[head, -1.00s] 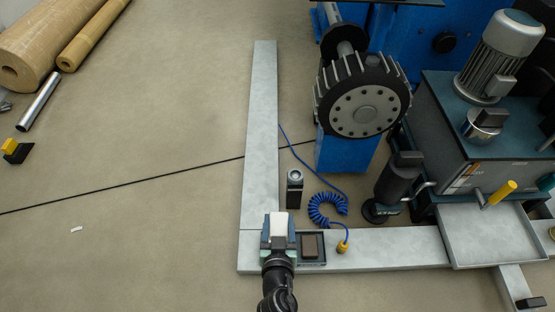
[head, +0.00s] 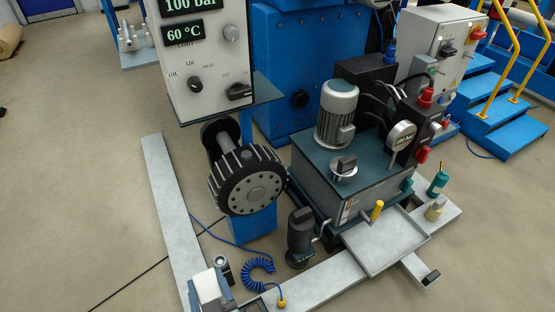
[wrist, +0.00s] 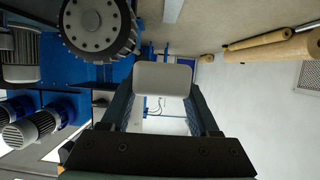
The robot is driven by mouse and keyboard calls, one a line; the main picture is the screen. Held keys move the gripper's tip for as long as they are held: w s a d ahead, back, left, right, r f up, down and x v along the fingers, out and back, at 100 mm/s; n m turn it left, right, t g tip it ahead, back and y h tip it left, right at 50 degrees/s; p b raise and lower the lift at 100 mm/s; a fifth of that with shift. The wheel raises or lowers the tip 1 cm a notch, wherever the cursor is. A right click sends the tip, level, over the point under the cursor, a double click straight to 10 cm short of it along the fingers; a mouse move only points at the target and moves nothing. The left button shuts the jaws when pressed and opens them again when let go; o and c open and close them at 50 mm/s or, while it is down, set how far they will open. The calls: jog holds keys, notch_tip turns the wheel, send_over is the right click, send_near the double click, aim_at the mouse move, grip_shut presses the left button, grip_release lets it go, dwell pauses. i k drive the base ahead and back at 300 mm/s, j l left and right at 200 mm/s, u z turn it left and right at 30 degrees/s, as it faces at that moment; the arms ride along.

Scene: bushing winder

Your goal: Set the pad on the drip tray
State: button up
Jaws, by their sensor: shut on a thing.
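The white pad (head: 207,285) is held by my gripper (head: 209,292) at the bottom of the head view, above the near end of the grey plank frame. In the wrist view the pad (wrist: 162,79) sits between the two fingers of my gripper (wrist: 162,95), which are shut on it. The drip tray (head: 382,246) is a shallow grey metal tray in front of the hydraulic unit, to the right of my gripper and well apart from it. Its visible floor looks bare.
A yellow-handled valve (head: 377,210) stands at the tray's back edge. A dark pump (head: 300,236) with a lever and a coiled blue hose (head: 258,268) lie between my gripper and the tray. The hydraulic unit (head: 342,180) rises behind it. Open floor lies left.

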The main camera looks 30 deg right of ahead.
aim_at(387, 242)
jog(key=l+z, duration=0.15)
jog(key=z, duration=0.95)
jog(key=i+l, duration=1)
jog(key=l, duration=0.2)
jog(key=l+z, duration=0.05)
